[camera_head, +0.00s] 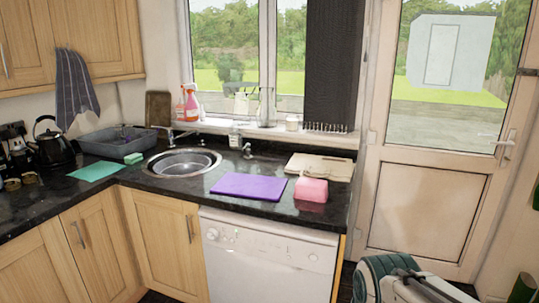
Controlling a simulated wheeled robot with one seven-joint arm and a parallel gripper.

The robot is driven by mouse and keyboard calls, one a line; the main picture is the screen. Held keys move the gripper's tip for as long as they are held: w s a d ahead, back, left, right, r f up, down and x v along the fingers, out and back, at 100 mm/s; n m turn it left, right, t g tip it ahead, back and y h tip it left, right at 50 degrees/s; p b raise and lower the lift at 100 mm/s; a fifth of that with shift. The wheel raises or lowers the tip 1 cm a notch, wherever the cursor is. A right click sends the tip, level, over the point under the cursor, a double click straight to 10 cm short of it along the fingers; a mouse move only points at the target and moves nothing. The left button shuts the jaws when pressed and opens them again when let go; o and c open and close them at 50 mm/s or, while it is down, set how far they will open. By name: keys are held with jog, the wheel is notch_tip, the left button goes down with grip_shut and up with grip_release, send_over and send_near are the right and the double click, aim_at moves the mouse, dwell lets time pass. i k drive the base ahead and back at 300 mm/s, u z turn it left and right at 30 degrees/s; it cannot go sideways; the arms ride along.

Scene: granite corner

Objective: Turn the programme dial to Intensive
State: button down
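A white dishwasher (265,268) is built in under the dark worktop, with its front facing me. Its control panel runs along the top edge. A round dial (212,233) sits at the panel's left end, and a smaller round control (313,257) is near the right end. Markings between them are too small to read, so I cannot tell where Intensive is or which way the dial points. The dishwasher door looks shut. I cannot make out my gripper's fingers in this view, and nothing touches the panel.
A purple mat (249,186), a pink block-shaped item (311,189) and a pale board (320,167) lie on the worktop (190,197) above the dishwasher. The sink (183,163) is to the left. A glazed door (430,160) stands at the right. The panel's front looks unobstructed.

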aim_at(211, 234)
jog(key=u, duration=0.4)
jog(key=k, duration=0.5)
jog(key=u, duration=1)
jog(key=k, duration=0.85)
jog(key=u, duration=0.75)
jog(key=i, duration=1.2)
jog(key=z, duration=0.4)
jog(key=i, duration=1.25)
jog(key=z, duration=1.65)
jog(key=i, duration=0.7)
jog(key=z, duration=0.7)
